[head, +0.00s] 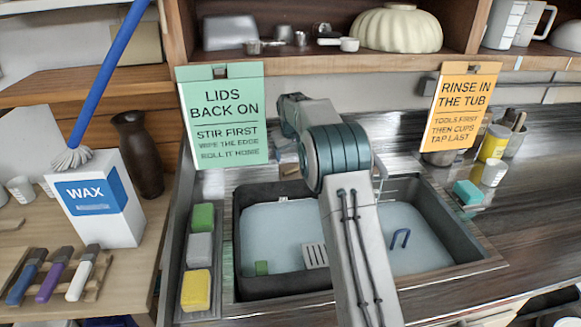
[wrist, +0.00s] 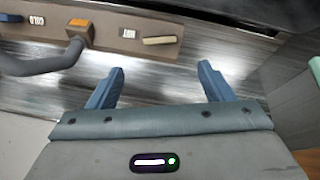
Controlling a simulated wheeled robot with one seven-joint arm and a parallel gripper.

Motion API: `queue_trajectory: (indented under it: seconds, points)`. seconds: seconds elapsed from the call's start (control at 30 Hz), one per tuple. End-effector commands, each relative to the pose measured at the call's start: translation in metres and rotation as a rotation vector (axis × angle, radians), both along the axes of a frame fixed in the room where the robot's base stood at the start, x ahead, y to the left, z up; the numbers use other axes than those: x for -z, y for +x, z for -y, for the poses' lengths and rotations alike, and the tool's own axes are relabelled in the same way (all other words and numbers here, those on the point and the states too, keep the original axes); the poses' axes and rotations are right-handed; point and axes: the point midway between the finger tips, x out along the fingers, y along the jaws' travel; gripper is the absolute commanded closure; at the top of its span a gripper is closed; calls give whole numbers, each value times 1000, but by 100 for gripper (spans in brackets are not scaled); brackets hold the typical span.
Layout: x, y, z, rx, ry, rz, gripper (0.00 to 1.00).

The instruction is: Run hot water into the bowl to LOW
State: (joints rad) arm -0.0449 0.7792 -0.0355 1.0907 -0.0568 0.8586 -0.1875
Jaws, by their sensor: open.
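My gripper (wrist: 158,70) is open and empty in the wrist view, its two blue fingers apart over the metal sink deck. Ahead of it is a brown panel (wrist: 110,45) with a cream lever (wrist: 160,40), an orange block (wrist: 79,32) and a blue piece (wrist: 10,17) at the left. The grey tap spout (wrist: 45,66) curves left from the block.
Green, grey and yellow sponges (head: 196,290) lie left of the sink. Two signs (head: 221,120) (head: 460,110) hang behind. A fluted cream bowl (head: 397,28) sits upside down on the shelf. The right counter front is clear.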

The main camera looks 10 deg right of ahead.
Motion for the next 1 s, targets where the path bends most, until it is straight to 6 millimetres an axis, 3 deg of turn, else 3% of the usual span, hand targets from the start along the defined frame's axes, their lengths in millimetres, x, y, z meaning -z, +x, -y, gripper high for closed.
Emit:
queue_trajectory:
  seconds: [0.3,0.5,0.7,1.0]
  points:
    - [56,25,4,1,1,-2,25]
    - [82,37,6,1,0,-1,25]
    - [96,43,7,1,0,-1,25]
    - [99,44,7,1,1,1,25]
